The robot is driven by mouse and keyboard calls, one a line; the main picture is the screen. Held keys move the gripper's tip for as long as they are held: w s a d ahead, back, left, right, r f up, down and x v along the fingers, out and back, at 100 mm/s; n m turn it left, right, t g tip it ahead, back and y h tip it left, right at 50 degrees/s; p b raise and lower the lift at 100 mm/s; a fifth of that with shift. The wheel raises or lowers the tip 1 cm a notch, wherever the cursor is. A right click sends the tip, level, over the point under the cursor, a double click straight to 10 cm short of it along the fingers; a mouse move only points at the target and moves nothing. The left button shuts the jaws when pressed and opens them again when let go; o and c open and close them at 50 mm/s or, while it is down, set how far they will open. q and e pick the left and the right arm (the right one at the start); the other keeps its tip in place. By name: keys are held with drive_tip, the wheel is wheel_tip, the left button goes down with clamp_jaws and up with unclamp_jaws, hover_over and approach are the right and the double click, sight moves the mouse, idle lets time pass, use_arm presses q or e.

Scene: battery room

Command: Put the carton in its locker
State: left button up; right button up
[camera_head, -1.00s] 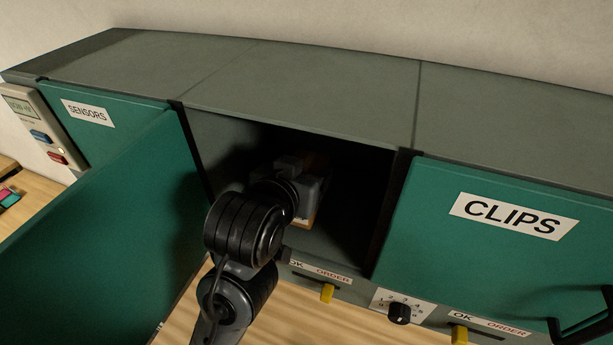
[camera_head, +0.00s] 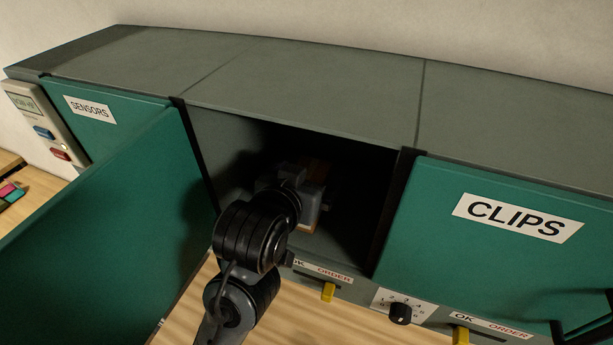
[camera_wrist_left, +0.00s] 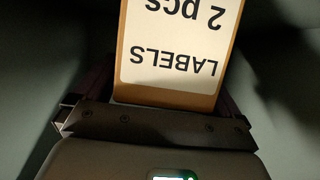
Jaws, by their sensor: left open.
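The carton (camera_wrist_left: 170,55) is brown with a white label that reads LABELS 2 pcs, upside down in the left wrist view. In the head view the carton (camera_head: 318,168) is in the dark open middle locker (camera_head: 350,215), mostly hidden by my gripper. My left gripper (camera_head: 302,188) reaches into this locker from the front. In the left wrist view its open jaws (camera_wrist_left: 165,95) stand on either side of the carton's near end. Whether a finger touches the carton I cannot tell. My right gripper is not in view.
The middle locker's green door (camera_head: 100,235) stands open to the left of my arm. Shut lockers marked SENSORS (camera_head: 120,120) and CLIPS (camera_head: 500,235) flank it. Below are a yellow slider (camera_head: 328,292) and a black dial (camera_head: 400,313). A control panel (camera_head: 42,125) is at far left.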

use_arm(q)
drive_tip(key=shift+r, duration=0.1)
drive_tip(key=shift+r, duration=0.15)
drive_tip(key=v, duration=1.2)
